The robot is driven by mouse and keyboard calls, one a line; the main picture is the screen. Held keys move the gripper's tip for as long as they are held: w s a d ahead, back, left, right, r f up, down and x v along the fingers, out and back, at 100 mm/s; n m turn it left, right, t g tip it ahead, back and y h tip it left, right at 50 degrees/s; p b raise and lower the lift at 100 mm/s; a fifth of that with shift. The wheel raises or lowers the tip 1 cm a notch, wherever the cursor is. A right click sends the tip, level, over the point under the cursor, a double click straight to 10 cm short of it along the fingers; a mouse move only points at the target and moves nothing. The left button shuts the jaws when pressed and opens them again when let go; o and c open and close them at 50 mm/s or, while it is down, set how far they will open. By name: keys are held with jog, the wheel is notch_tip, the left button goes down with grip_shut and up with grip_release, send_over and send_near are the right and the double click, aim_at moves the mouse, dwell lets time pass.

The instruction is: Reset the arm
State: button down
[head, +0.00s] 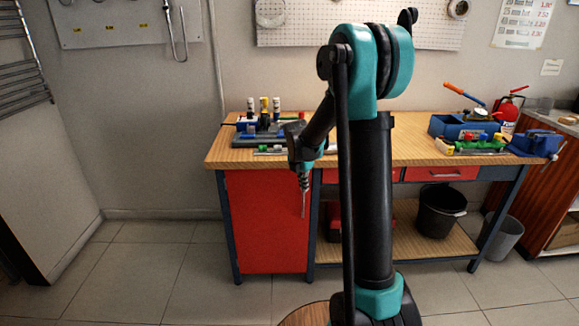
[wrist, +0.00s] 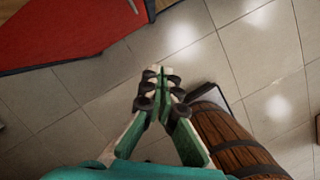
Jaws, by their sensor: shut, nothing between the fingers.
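My arm stands in the middle of the head view, with its upper link folded and its forearm hanging in front of the workbench (head: 222,158). My gripper (head: 303,205) points down in front of the bench's red cabinet side and is partly dark and thin in this view. In the wrist view my gripper (wrist: 160,73) has its fingers together over the tiled floor, with nothing between them. It is clear of the bench top.
A wooden barrel (wrist: 232,140) stands close to the right of my gripper in the wrist view. The red cabinet (head: 266,222) is behind it. A black bucket (head: 438,212) sits on the lower shelf. Tools and a blue toolbox (head: 455,127) lie on the bench. Floor at left is clear.

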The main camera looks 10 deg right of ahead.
jog(key=s+d+f+m+t+y, duration=0.1)
jog(key=s+m, duration=1.2)
jog(key=s, duration=0.2)
jog(key=s+d+f+m+t, duration=0.1)
jog(key=s+d+m, duration=0.1)
jog(key=s+m, duration=1.1)
jog(key=shift+s+m+y, duration=0.4)
jog(key=shift+s, duration=0.85)
